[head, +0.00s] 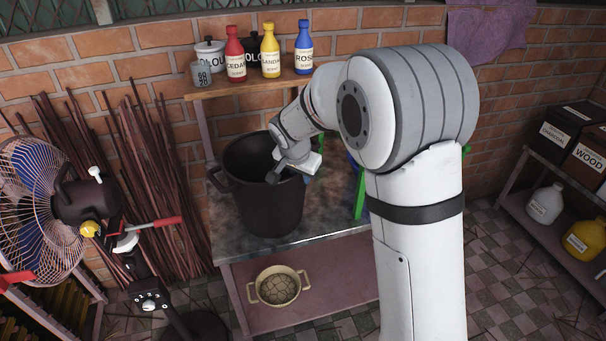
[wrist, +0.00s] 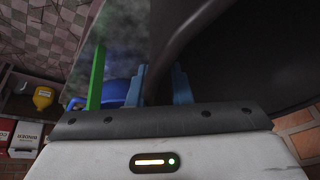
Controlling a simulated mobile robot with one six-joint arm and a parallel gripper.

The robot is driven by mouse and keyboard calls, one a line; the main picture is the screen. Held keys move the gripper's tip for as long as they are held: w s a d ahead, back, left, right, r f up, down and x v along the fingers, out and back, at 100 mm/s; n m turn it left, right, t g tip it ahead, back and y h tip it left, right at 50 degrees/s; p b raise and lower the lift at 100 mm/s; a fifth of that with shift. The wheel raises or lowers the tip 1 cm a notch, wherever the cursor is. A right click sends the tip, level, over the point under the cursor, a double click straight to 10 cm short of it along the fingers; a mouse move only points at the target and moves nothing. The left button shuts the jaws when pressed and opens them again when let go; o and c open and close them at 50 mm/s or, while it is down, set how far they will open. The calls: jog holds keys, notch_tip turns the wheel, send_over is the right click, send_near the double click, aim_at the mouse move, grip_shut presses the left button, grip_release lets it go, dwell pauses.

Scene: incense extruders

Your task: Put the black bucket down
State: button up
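The black bucket (head: 268,205) is upright over the left part of the metal table (head: 330,222). I cannot tell whether its base touches the tabletop or hangs just above it. My gripper (head: 285,172) is at the bucket's right rim. In the wrist view the blue fingers of my gripper (wrist: 160,88) stand on both sides of the bucket's wall (wrist: 240,60), with the rim between them. The contact itself is partly hidden by my gripper's body.
A shelf (head: 283,81) behind holds a red bottle (head: 235,58), a yellow bottle (head: 270,55) and a blue bottle (head: 304,52). A green frame (head: 360,192) stands right of the bucket, partly behind my arm. A cream pot (head: 278,288) sits on the lower shelf. A fan (head: 40,210) stands left.

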jog(key=shift+o, duration=0.4)
jog(key=shift+r, duration=0.1)
jog(key=shift+r, duration=0.2)
jog(key=b+v, duration=0.1)
jog(key=v, duration=1.1)
jog(key=s+d+f+n, duration=0.1)
jog(key=s+d+n, duration=0.1)
jog(key=s+d, duration=0.3)
jog(key=s+d+f+n+g, duration=0.1)
jog(key=s+d, duration=0.5)
jog(key=s, duration=0.6)
jog(key=s+d+f+n+y, duration=0.1)
jog(key=s+d+f+n, duration=0.1)
jog(key=s+d, duration=0.3)
jog(key=s+n, duration=0.1)
jog(key=s, duration=0.3)
jog(key=shift+d, duration=0.15)
